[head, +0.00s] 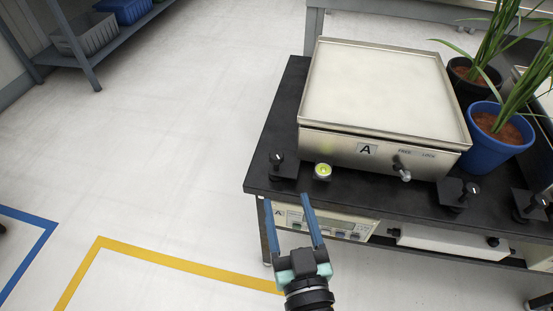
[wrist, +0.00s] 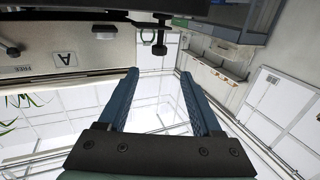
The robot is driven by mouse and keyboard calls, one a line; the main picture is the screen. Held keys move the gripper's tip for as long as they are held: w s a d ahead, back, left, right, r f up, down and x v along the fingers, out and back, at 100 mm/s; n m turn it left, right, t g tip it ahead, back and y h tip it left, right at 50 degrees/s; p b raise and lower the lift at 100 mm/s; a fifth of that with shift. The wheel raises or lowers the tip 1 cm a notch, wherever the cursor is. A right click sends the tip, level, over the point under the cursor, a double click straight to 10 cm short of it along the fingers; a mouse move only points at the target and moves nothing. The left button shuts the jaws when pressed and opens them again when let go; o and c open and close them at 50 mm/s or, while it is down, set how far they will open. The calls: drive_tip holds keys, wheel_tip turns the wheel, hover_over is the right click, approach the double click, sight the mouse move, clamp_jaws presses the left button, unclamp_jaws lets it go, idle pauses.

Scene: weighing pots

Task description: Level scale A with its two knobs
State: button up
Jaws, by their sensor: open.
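Scale A (head: 380,95) is a steel box with a pale top on a black bench. Its front bears the label A, FREE and LOCK markings and a small lever (head: 402,170). A round level with a green centre (head: 323,171) sits in front of its left part. One black knob (head: 277,161) is at the front left corner, another (head: 466,195) at the right. My gripper (head: 287,199) is open and empty, in front of the bench edge below the left knob. In the wrist view, a dark knob (wrist: 160,38) shows beyond the open fingers (wrist: 158,72).
A blue pot (head: 492,140) and a dark pot (head: 466,88) with plants stand right of the scale. Another knob (head: 534,206) is farther right. A readout panel (head: 325,222) sits below the bench top. The floor to the left is clear, with yellow and blue lines.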

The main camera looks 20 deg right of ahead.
sight(278, 161)
drive_tip(key=w+d+b, duration=0.1)
drive_tip(key=w, duration=0.3)
drive_tip(key=w+b, duration=0.1)
drive_tip(key=w, duration=0.3)
drive_tip(key=w+d+b, duration=0.1)
drive_tip(key=w, duration=0.3)
drive_tip(key=shift+w+d, duration=0.15)
drive_tip(key=shift+d, duration=0.2)
clamp_jaws()
